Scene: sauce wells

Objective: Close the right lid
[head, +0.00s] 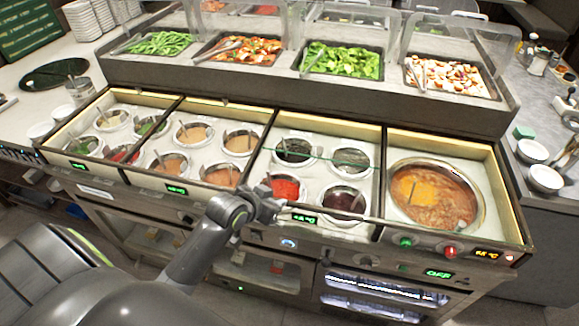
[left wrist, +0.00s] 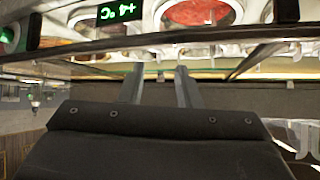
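The counter's sauce wells stand open to view in the head view, in several framed sections. The rightmost section holds a large round pot of orange-brown soup (head: 437,195). I cannot clearly make out the right lid; a thin greenish line (head: 335,156) crosses the section with red and dark sauces, perhaps a glass edge. My left gripper (head: 272,203) is at the front rim of that section, beside a green temperature display (head: 304,218). In the left wrist view its two fingers (left wrist: 159,84) are apart with nothing visible between them. My right gripper is not in view.
Transparent covers (head: 345,22) stand over salad trays (head: 342,60) on the raised back shelf. Knobs and displays line the front panel (head: 430,256). White bowls (head: 545,178) sit on the right counter. A long, thin edge (left wrist: 170,42) crosses the left wrist view close to the fingers.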

